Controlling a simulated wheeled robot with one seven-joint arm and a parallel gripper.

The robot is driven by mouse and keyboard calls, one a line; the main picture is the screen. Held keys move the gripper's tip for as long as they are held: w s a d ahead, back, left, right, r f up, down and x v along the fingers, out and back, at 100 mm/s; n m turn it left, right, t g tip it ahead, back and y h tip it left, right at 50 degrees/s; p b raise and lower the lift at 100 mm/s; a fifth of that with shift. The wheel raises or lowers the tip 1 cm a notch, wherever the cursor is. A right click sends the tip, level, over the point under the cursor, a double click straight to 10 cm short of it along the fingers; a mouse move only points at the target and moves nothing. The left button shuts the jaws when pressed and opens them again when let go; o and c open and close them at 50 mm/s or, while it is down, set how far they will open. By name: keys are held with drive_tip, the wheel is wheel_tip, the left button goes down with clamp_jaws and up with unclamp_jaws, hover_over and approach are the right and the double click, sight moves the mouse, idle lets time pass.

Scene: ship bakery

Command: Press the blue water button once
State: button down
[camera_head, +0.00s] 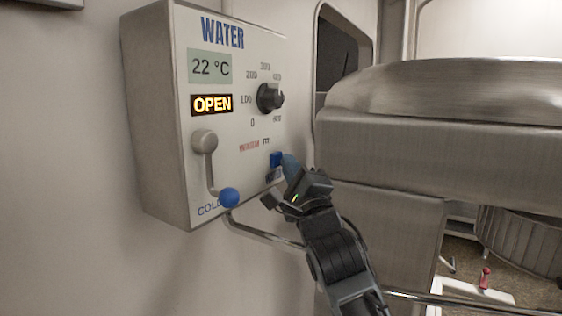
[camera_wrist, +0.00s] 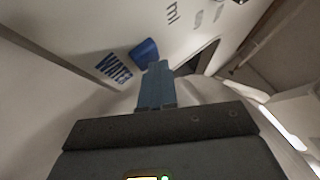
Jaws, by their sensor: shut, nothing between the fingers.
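The blue water button (camera_head: 276,159) is on the lower right of the front of the white water panel (camera_head: 235,120). It also shows in the wrist view (camera_wrist: 145,52), with the blue word WATER beside it. My gripper (camera_head: 287,163) is shut and empty, with its fingertips at the button's right side in the head view. In the wrist view the fingertips (camera_wrist: 157,70) overlap the button's lower edge. I cannot tell whether they touch it. The panel's display (camera_head: 211,104) reads OPEN in lit letters, and the one above it reads 22 °C.
A dark dial (camera_head: 270,97) sits above the button. A lever with a blue knob (camera_head: 229,197) hangs at the panel's lower left, by the word COLD. A metal rail (camera_head: 265,235) runs below the panel. A large metal machine (camera_head: 430,150) stands close on the right.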

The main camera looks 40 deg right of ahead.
drive_tip(key=shift+s, duration=0.15)
drive_tip(key=shift+s+d+p, duration=0.3)
drive_tip(key=shift+s+p, duration=0.15)
drive_tip(key=shift+s, duration=0.25)
drive_tip(key=s+p, duration=0.1)
drive_tip(key=s+d, duration=0.1)
drive_tip(key=s, duration=0.1)
drive_tip(key=s+d+p, duration=0.1)
drive_tip(key=shift+s+p, duration=0.35)
drive_tip(key=shift+a, duration=0.1)
idle(0.6)
